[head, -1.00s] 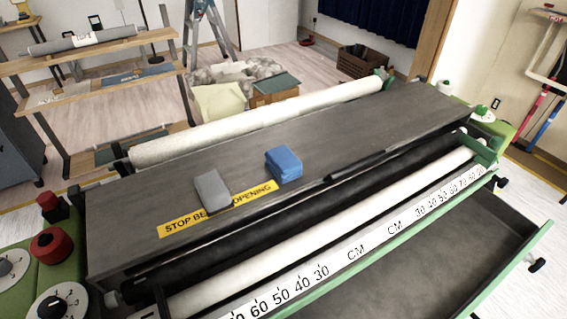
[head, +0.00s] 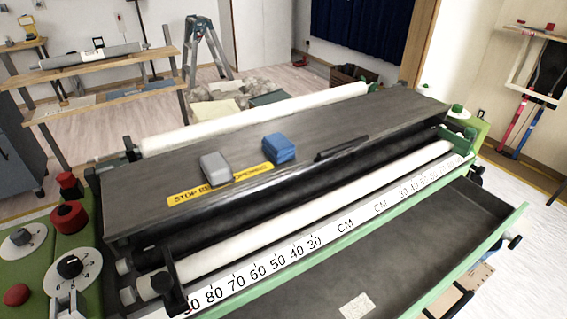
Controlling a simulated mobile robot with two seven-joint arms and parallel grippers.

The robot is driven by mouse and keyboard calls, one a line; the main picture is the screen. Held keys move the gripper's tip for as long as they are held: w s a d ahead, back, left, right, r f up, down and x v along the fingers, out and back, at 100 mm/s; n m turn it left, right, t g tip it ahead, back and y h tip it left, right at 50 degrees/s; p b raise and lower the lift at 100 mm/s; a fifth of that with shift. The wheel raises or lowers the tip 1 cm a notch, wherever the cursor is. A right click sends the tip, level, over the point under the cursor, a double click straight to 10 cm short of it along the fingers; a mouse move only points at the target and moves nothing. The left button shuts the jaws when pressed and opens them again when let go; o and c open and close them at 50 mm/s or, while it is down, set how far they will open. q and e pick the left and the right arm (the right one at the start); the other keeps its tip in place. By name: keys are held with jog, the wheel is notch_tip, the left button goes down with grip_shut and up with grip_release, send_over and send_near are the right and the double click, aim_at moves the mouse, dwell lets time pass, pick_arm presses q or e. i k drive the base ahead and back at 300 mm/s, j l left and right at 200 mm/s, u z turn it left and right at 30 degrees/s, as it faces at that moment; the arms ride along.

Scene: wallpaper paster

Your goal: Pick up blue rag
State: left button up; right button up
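The blue rag (head: 279,148) is a folded, block-like pad. It lies on the flat dark grey top of the pasting machine (head: 370,118), just behind the yellow warning strip (head: 220,186). A similar grey pad (head: 215,168) lies to its left, with a gap between them. Nothing touches or covers the blue rag. I can make out neither of my grippers in the head view.
Pale rollers (head: 255,118) run behind and in front of the top. A thin black bar (head: 341,148) lies right of the rag. Red knobs (head: 68,217) and dials stand at the left end. A dark tray (head: 400,250) juts out in front. A small pale piece (head: 66,304) shows at bottom left.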

aim_at(278, 146)
jog(key=k+l+z, duration=0.2)
jog(key=l, duration=0.15)
jog(key=k+l+z, duration=0.25)
jog(key=l, duration=0.15)
jog(key=l+z, duration=0.2)
jog(key=l, duration=0.2)
